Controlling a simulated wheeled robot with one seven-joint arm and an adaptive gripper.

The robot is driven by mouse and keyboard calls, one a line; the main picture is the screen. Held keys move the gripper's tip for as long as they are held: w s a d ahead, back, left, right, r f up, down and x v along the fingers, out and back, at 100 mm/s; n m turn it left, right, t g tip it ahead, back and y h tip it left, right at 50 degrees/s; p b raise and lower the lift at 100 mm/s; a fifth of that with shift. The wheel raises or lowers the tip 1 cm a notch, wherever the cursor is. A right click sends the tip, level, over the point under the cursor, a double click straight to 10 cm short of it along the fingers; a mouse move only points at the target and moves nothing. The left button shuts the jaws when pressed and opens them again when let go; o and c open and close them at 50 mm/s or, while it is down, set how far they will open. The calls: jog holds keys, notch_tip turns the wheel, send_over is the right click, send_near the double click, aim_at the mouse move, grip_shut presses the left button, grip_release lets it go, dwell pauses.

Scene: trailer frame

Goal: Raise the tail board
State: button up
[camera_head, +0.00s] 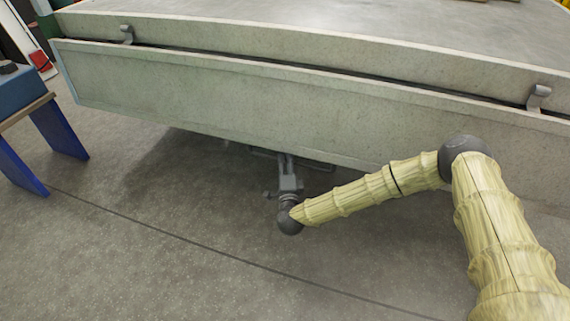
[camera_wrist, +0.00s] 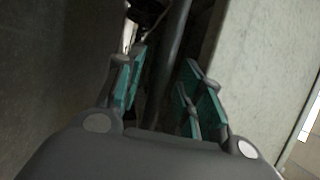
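The tail board (camera_head: 230,112) is a long pale grey-green panel hanging down along the trailer bed's edge. A dark gap runs along its top, with one metal hinge (camera_head: 127,35) at left and another (camera_head: 539,97) at right. My gripper (camera_head: 286,160) is low, at the board's lower edge near mid-picture; its fingertips are partly hidden under the board. In the wrist view, my gripper (camera_wrist: 165,75) has its two teal-padded fingers apart with nothing clearly held. A pale panel, seemingly the tail board (camera_wrist: 262,65), stands to the right of the fingers; contact cannot be told.
The trailer bed (camera_head: 330,18) lies flat above the board. A blue trestle (camera_head: 62,128) with a wooden top stands at left, close to the board's left end. The concrete floor (camera_head: 150,230) in front is clear. A dark bar (camera_wrist: 172,55) shows beyond the fingers.

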jog(key=shift+w+r, duration=0.1)
jog(key=shift+w, duration=0.35)
grip_shut()
jog(key=shift+a, duration=0.15)
